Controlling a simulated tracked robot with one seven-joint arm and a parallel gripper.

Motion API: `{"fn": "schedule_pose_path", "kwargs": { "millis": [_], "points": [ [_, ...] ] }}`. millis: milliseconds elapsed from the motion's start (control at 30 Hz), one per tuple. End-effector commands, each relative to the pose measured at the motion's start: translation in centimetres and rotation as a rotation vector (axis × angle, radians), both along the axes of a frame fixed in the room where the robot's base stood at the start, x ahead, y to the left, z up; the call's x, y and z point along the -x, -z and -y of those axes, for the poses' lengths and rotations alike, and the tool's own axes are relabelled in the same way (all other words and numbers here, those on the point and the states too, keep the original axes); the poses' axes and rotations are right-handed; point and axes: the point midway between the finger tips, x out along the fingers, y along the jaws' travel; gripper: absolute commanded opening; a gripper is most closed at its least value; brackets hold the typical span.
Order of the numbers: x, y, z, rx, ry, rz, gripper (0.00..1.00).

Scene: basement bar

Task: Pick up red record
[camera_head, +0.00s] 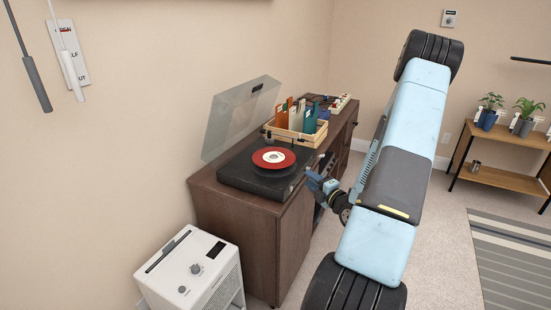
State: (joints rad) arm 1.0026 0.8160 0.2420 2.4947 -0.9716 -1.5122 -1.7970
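The red record (262,159), with a white centre label, lies flat on the black turntable (240,180). The turntable's clear lid stands open behind it. The turntable sits on the near end of a dark wooden cabinet (238,215). My gripper (312,183) is at the cabinet's front side, just right of the turntable and apart from the record. It is small in view, and I cannot make out whether its fingers are open. Nothing shows held in it.
A wooden crate (296,137) of record sleeves stands behind the turntable on the cabinet. A white appliance (195,272) stands on the floor at the cabinet's near end. A shelf with plants (505,178) is at the right.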

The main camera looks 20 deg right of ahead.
Motion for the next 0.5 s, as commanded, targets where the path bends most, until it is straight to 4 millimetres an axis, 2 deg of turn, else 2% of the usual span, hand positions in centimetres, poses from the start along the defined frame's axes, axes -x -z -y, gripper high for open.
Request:
{"fn": "schedule_pose_path", "kwargs": {
  "millis": [100,300,500],
  "points": [
    [-2.2,0.0,-0.4,0.0,-0.003,0.001,0.33],
    [-5.2,-0.1,-0.8,0.001,-0.002,0.001,0.33],
    [-6.3,-0.1,-0.9,0.0,0.001,-0.001,0.33]
  ]
}}
